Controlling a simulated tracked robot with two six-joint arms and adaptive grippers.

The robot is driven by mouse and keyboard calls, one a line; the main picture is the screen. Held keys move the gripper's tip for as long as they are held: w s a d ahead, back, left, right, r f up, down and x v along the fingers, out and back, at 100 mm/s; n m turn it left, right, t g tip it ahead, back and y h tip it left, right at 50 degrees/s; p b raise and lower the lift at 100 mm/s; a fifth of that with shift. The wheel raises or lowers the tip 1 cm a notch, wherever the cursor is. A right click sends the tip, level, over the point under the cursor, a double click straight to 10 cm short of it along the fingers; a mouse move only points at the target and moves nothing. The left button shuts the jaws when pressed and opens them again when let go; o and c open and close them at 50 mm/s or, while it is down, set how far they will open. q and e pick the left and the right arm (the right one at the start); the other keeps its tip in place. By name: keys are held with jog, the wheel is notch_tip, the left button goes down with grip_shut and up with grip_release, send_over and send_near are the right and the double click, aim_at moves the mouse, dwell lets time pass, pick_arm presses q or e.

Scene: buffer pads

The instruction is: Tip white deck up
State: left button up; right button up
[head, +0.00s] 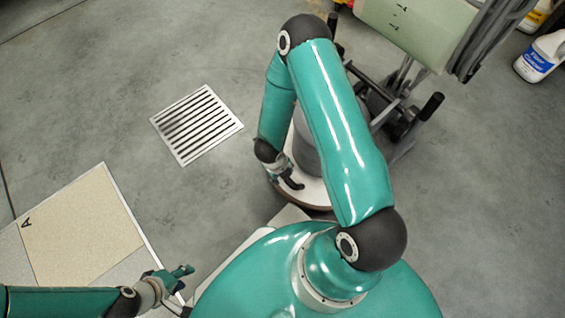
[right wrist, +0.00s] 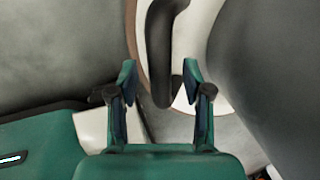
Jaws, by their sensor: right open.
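The white deck (head: 310,191) is a low round plate with a brown rim under a grey cylinder (head: 303,150). It looks flat on the floor, partly hidden by my right arm. In the right wrist view, part of the white deck (right wrist: 184,101) shows behind a dark curved handle (right wrist: 160,60). My right gripper (head: 291,181) is at the deck's near left side. In the right wrist view, its open fingers (right wrist: 159,72) are on either side of the handle, with gaps showing. My left gripper (head: 184,277) is at the lower left, away from the deck; its finger gap is unclear.
A beige panel marked A (head: 80,225) lies at the left. A metal floor grate (head: 197,123) is left of the deck. A wheeled frame with a pale green panel (head: 420,28) stands behind at the right, near a white bottle (head: 541,58). Open floor surrounds the grate.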

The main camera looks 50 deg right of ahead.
grip_shut()
dwell(0.4)
